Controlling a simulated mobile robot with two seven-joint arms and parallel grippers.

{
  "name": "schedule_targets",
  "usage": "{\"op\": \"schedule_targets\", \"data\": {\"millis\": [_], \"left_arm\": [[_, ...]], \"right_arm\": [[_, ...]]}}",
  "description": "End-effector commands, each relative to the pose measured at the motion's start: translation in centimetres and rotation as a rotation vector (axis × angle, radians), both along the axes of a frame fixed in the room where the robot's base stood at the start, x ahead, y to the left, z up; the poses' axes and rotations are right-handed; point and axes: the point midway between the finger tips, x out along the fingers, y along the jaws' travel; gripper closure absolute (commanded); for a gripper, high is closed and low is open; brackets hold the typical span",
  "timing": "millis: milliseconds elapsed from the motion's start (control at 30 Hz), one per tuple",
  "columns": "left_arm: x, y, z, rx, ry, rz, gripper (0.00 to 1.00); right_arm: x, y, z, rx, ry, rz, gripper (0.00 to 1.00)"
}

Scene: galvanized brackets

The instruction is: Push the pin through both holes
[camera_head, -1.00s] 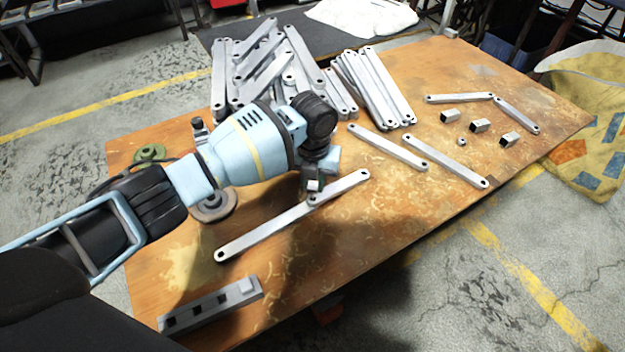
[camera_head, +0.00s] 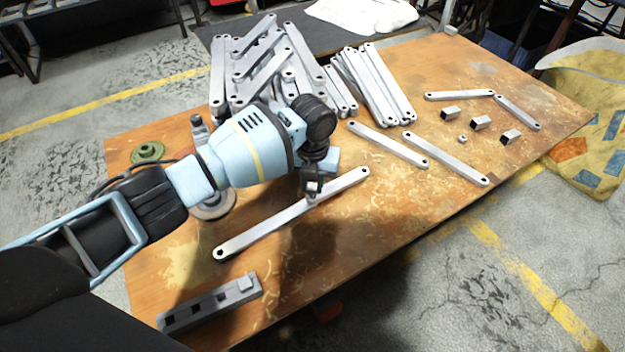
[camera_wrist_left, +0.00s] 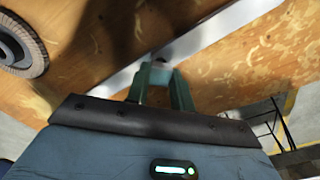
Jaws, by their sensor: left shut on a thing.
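Two flat grey metal bars lie end to end on the wooden table, the left bar (camera_head: 262,230) and the right bar (camera_head: 345,184). Their inner ends meet under my left gripper (camera_head: 313,188), where the two holes are hidden. In the left wrist view, my left gripper (camera_wrist_left: 160,70) points at the bars, with its fingers shut on a small pin (camera_wrist_left: 160,63), mostly hidden between the fingertips. I cannot tell how deep the pin sits in the holes. My right gripper is not in view.
A grey block with square holes (camera_head: 212,303) lies at the front left. Loose bars (camera_head: 445,158), small square tubes (camera_head: 481,122) and a nut (camera_head: 462,139) lie to the right. Stacked bars (camera_head: 375,85) fill the back. A round grey disc (camera_head: 214,207) is beside my arm.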

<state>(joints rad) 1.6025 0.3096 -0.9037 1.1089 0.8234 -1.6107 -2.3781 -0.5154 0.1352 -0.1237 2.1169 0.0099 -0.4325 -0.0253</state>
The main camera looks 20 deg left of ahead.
Motion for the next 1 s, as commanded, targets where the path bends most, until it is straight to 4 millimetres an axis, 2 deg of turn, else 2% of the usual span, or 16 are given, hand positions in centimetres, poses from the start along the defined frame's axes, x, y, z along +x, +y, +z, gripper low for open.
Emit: {"op": "schedule_targets", "data": {"millis": [1000], "left_arm": [[0.0,0.0,-2.1,-0.001,0.000,-0.001,1.00]], "right_arm": [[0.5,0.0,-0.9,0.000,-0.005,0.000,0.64]]}}
